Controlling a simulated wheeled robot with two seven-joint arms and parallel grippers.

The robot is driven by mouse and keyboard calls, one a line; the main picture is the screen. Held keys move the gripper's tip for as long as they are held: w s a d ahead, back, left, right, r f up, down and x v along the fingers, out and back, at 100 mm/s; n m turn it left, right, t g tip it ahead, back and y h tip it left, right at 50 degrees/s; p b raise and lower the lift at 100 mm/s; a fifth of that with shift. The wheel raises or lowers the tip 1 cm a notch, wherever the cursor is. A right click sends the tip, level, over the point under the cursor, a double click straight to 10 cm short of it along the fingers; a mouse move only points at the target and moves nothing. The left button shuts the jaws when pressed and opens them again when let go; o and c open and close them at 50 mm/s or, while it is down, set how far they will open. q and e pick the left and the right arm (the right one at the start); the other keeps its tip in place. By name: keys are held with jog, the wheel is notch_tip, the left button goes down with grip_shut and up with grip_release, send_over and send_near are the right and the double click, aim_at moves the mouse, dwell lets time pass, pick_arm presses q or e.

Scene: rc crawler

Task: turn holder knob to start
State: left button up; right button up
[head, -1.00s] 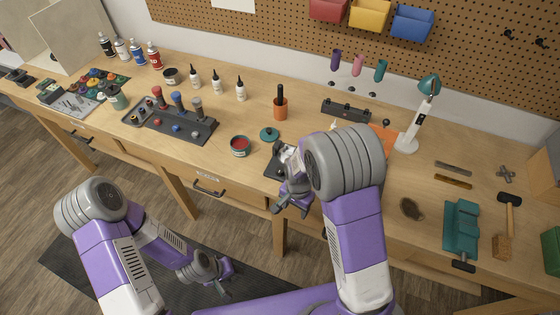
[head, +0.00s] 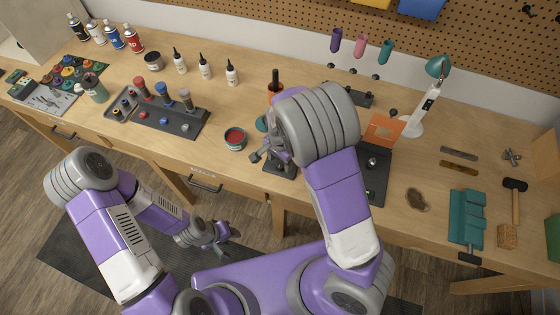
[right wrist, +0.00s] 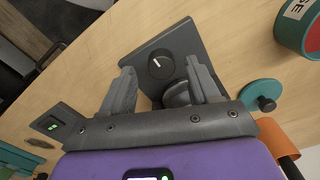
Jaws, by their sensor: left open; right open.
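The holder (right wrist: 185,40) is a dark grey block on the wooden table. Its round black knob (right wrist: 161,63) has a white pointer line and faces my right wrist camera. My right gripper (right wrist: 163,78) is open, with its fingers apart on either side of the knob and short of it. I cannot tell any contact. In the head view my right gripper (head: 266,155) is over the table's front part, at the holder's dark base (head: 279,170), partly hidden by my arm. My left gripper (head: 219,240) hangs low in front of the table, away from the holder, and is open.
A red-filled tin (head: 235,139) stands left of the holder. A teal lid (right wrist: 262,94) lies close to my right gripper. A dark tool rack (head: 180,120), an orange stand (head: 384,130), a lamp (head: 425,105) and a teal vise (head: 467,218) stand further off.

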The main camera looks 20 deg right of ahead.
jog(key=shift+w+f, duration=0.1)
jog(key=shift+f, duration=0.7)
jog(key=c, duration=1)
jog(key=shift+c, duration=0.2)
